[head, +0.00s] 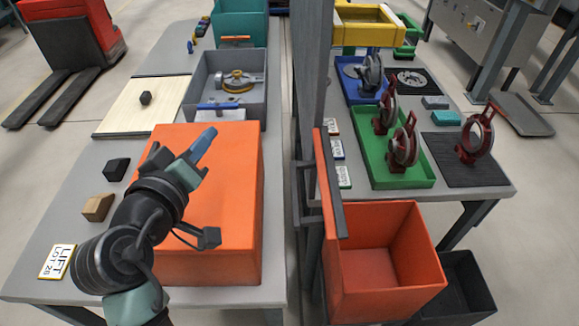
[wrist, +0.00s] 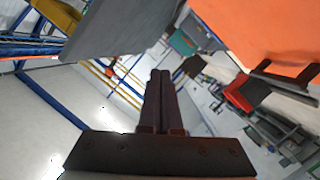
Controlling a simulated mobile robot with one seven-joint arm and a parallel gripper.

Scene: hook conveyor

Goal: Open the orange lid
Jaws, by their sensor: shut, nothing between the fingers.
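A large orange box (head: 235,190) stands on the left table, its flat orange top shut. A narrow orange panel with a dark edge (head: 327,185) stands upright at the left side of an open, empty orange bin (head: 385,290); it looks like a raised lid. My gripper (head: 208,134) is above the far left part of the orange box, shut and empty, and my arm hides part of the box. In the wrist view my gripper (wrist: 160,74) has its fingers together. An orange surface (wrist: 260,30) with a dark handle (wrist: 285,76) is apart from them; I cannot tell whether it is the box.
Behind the box, a grey tray (head: 190,105) holds a ring-shaped part. Small blocks (head: 97,207) and a label card (head: 57,261) lie on the left. A grey post (head: 311,80) rises between the tables. The right table holds blue and green trays (head: 405,181) with hook parts.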

